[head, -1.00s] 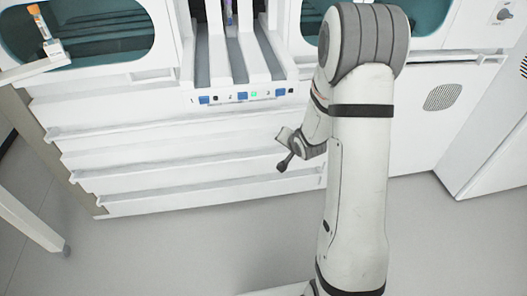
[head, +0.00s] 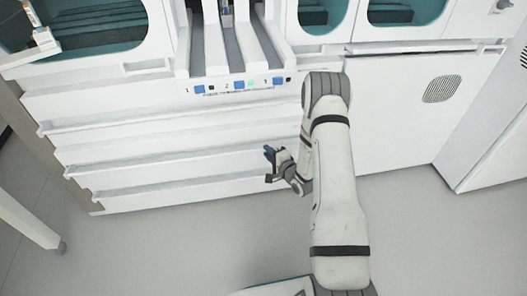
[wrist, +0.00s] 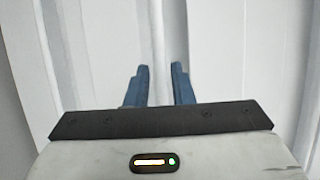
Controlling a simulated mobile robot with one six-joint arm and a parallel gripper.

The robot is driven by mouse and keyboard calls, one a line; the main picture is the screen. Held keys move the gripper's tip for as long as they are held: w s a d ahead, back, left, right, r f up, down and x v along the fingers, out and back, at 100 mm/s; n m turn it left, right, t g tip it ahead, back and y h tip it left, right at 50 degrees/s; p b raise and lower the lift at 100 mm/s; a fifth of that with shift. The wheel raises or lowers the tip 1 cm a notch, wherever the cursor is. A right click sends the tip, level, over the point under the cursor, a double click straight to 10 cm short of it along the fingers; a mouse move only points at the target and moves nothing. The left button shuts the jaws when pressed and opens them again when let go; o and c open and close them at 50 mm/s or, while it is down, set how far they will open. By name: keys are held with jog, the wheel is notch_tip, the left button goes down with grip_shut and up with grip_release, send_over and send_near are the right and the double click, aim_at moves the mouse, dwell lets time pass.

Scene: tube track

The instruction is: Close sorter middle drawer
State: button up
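The sorter (head: 160,103) is a large white cabinet with stacked, wide white drawers below its lanes. The middle drawer (head: 170,160) is one of these long fronts with a protruding lip. I cannot tell clearly how far it stands out. My gripper (head: 268,152) is near the right end of the drawer fronts, its blue fingers towards them. In the wrist view my gripper (wrist: 160,72) has two blue fingers apart with nothing between them, before white panels and vertical ridges. Contact with the drawer cannot be told.
Numbered lanes with blue buttons (head: 239,85) stand above the drawers. A small orange-and-white tube (head: 40,30) rests on a white arm at the upper left. A white leg (head: 28,222) stands at the left. A white cabinet (head: 485,140) is at the right. Grey floor (head: 160,250) in front is clear.

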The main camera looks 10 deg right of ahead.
jog(key=shift+b+x, duration=0.35)
jog(key=shift+x, duration=1.35)
grip_shut()
